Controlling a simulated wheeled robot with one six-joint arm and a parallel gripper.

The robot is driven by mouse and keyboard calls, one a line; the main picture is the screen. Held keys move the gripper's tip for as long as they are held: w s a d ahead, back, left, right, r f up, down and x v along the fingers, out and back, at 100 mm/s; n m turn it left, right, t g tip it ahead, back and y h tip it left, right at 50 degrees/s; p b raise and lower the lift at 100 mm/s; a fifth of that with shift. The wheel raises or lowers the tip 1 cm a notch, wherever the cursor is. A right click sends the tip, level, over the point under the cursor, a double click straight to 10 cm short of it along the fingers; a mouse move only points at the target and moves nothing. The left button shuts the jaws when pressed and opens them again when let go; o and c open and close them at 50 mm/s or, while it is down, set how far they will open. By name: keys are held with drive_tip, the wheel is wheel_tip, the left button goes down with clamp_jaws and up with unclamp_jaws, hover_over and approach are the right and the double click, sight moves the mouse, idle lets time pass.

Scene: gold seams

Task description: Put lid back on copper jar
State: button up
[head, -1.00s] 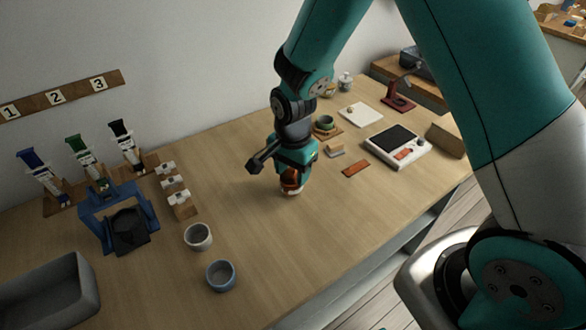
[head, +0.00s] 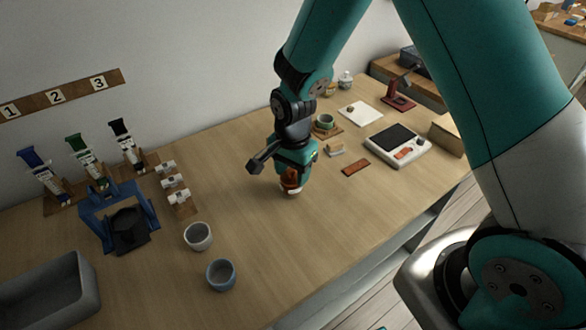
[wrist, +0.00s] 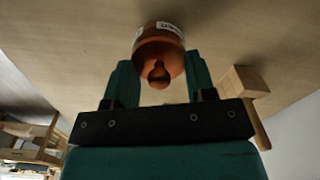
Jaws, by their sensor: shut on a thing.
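The copper jar (head: 292,191) stands on the table under my gripper, its pale label showing low down. In the wrist view the jar's white label (wrist: 169,28) shows at the top of the frame. The copper lid (wrist: 143,57) with its round knob (wrist: 158,76) faces the wrist camera, over the jar. My gripper (wrist: 162,75) is shut on the lid, one finger at each side, and it also shows pointing down in the head view (head: 291,179). Whether the lid is fully seated on the rim is hidden.
A white cup (head: 198,236) and a blue-grey cup (head: 221,275) stand left of my gripper. A grey bin (head: 45,292) is front left.

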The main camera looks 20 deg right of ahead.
idle(0.3)
drive_tip(key=o, duration=1.3)
drive_tip(key=shift+o, duration=0.2)
drive_tip(key=shift+r+p, duration=3.05)
drive_tip(key=shift+r, duration=0.5)
drive_tip(key=shift+c, duration=0.2)
clamp_jaws()
